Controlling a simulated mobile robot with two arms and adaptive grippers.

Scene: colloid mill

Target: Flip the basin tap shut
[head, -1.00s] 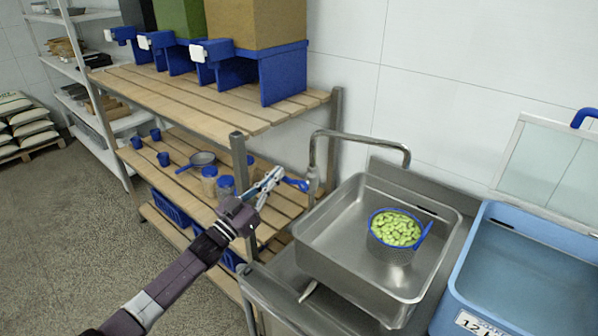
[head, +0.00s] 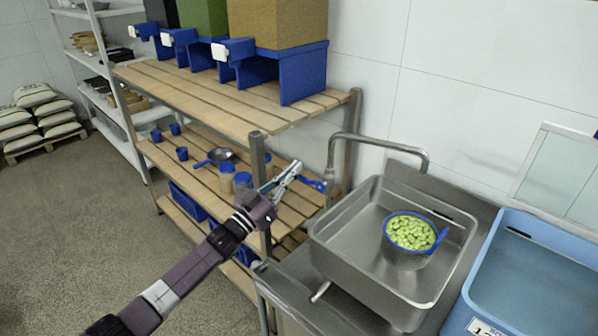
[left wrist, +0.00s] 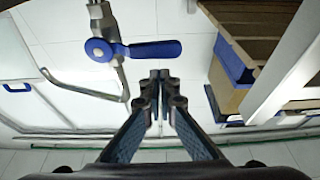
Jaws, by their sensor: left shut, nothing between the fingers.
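The basin tap is a bent steel pipe (head: 385,141) rising at the back left of the steel basin (head: 335,262). Its blue lever (head: 313,185) points left from the base of the pipe in the head view. In the left wrist view the blue lever (left wrist: 150,50) lies just beyond the fingertips. My left gripper (head: 294,168) is shut and empty, beside the lever and on its left in the head view; a touch cannot be made out. It shows in the left wrist view too (left wrist: 159,76). My right gripper is out of view.
A blue-rimmed strainer of green beans (head: 411,233) stands in the basin. A light-blue tub (head: 520,262) is at the right. A wooden-slat rack (head: 185,97) with blue-based dispensers stands at the left, close behind my left arm. Jars (head: 243,183) sit on its middle shelf.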

